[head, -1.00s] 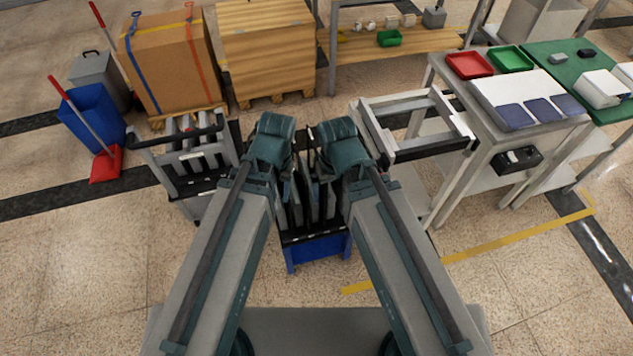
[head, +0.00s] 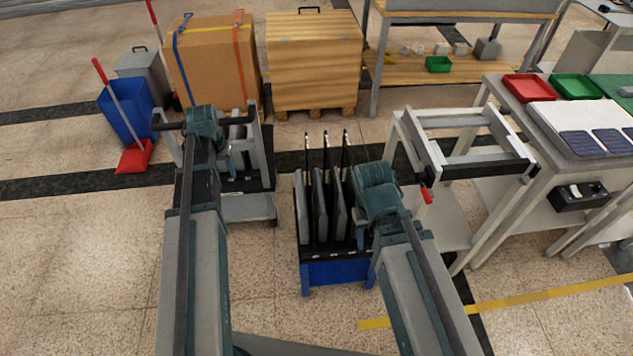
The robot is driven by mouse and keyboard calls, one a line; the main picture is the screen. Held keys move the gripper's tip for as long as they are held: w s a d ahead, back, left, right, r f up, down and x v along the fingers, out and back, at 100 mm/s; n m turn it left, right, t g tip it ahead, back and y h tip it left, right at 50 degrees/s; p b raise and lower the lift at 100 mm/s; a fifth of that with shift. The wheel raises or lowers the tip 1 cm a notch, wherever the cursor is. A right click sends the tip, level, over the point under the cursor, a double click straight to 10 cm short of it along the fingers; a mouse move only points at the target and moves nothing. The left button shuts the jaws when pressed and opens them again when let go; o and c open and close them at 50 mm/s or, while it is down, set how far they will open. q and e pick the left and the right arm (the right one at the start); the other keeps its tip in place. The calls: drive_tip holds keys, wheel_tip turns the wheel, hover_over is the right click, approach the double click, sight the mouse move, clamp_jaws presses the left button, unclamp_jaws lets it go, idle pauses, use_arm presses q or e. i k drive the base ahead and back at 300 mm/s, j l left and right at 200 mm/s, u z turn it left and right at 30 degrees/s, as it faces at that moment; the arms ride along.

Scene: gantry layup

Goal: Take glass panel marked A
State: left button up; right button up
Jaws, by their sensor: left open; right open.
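A black rack on a blue base (head: 335,275) stands in the middle of the head view. It holds several upright grey panels (head: 320,205) between black dividers. No letter A is legible on any panel. My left gripper (head: 225,155) is open and empty, left of the rack, in front of a grey cart (head: 262,160), which it partly hides. My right gripper (head: 372,180) is open, at the rack's right side, and covers part of it. Its fingertips are largely hidden behind my wrist, so I cannot tell whether it touches a panel.
A grey frame (head: 465,118) with a red-tipped handle (head: 427,195) stands right of the rack. A worktable (head: 525,115) with trays is further right. Cardboard (head: 212,65) and wooden (head: 312,60) boxes, a blue bin (head: 128,108) and a red dustpan (head: 134,156) lie behind.

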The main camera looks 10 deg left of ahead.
sight(347, 162)
drive_tip(key=i+l, duration=0.1)
drive_tip(key=l, duration=0.3)
drive_tip(key=i+l, duration=0.15)
drive_tip(key=l, duration=0.2)
drive_tip(key=i+l, duration=0.1)
drive_tip(key=l, duration=0.3)
drive_tip(key=i+l, duration=0.15)
drive_tip(key=l, duration=0.2)
drive_tip(key=i+l, duration=0.1)
drive_tip(key=l, duration=0.3)
drive_tip(key=j+u, duration=0.05)
